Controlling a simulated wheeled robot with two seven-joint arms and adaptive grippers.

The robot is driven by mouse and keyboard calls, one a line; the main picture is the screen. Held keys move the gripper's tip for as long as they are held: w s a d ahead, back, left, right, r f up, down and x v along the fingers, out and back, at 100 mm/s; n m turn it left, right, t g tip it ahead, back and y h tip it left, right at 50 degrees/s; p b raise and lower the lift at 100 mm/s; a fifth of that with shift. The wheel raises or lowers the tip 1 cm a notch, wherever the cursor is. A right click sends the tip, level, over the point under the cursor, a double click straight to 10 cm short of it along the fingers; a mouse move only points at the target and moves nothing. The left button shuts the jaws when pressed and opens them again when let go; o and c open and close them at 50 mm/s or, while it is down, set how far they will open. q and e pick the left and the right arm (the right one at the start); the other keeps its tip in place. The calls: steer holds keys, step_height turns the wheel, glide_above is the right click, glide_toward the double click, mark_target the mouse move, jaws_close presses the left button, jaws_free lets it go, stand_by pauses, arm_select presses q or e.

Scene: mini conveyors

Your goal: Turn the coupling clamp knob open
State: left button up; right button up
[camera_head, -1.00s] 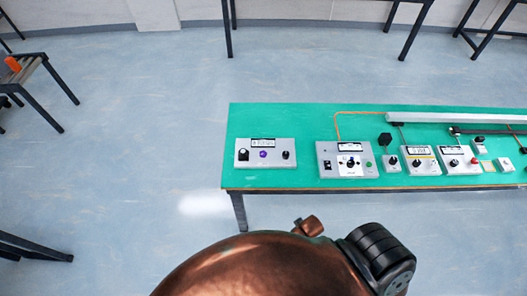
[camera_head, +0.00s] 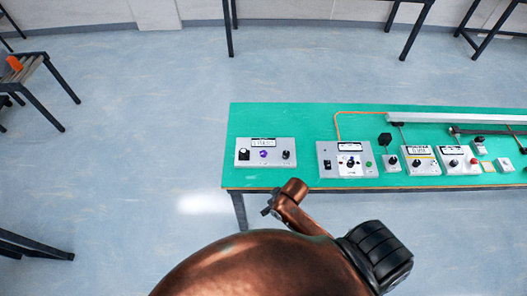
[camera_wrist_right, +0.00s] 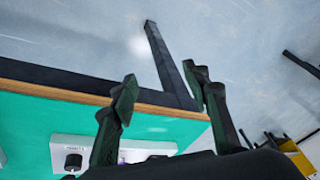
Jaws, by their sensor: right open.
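Several grey control boxes with knobs stand on a green table (camera_head: 290,120). Their labels are too small to read, so I cannot tell which knob is the coupling clamp knob. The leftmost box (camera_head: 247,161) has a purple knob (camera_head: 264,154) in its middle and a black knob (camera_head: 286,155) at its right. In the right wrist view part of a box (camera_wrist_right: 100,145) with a black knob (camera_wrist_right: 73,161) shows below my right gripper (camera_wrist_right: 162,88). This gripper is open and empty, its fingers apart by the table's front edge. My left gripper is not in view.
More boxes with knobs (camera_head: 346,173) and a long pale rail (camera_head: 455,118) fill the table's middle and right. A table leg (camera_head: 239,211) stands at the front left corner.

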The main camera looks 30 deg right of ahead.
mark_target(263, 153)
steer(key=w+a+f+g, duration=0.2)
steer(key=w, duration=1)
steer(key=w+d+r, duration=0.1)
steer(key=w, duration=0.1)
steer(key=w+d+m, duration=0.1)
steer(key=w+d, duration=0.1)
steer(key=w+d+r+m+g+h, duration=0.1)
steer(key=w+d, duration=0.1)
steer(key=shift+w+d+r, duration=0.25)
steer(key=shift+r, duration=0.05)
steer(key=w+d+r+m, duration=0.1)
steer(key=w+d+r, duration=0.1)
steer(key=w+d+r+m, duration=0.1)
steer(key=w+d+r, duration=0.1)
steer(key=d, duration=0.1)
steer(key=w+d+r+m, duration=0.1)
steer(key=w+d+r, duration=0.1)
steer(key=w+d, duration=0.1)
steer(key=shift+w+d+r+m+h, duration=0.1)
steer(key=shift+d+r+m+h, duration=0.15)
steer(key=shift+r+m+h, duration=0.15)
step_height(263, 153, down, 7)
steer(key=shift+f+b, duration=0.2)
steer(key=shift+b, duration=0.1)
steer(key=c, duration=1.2)
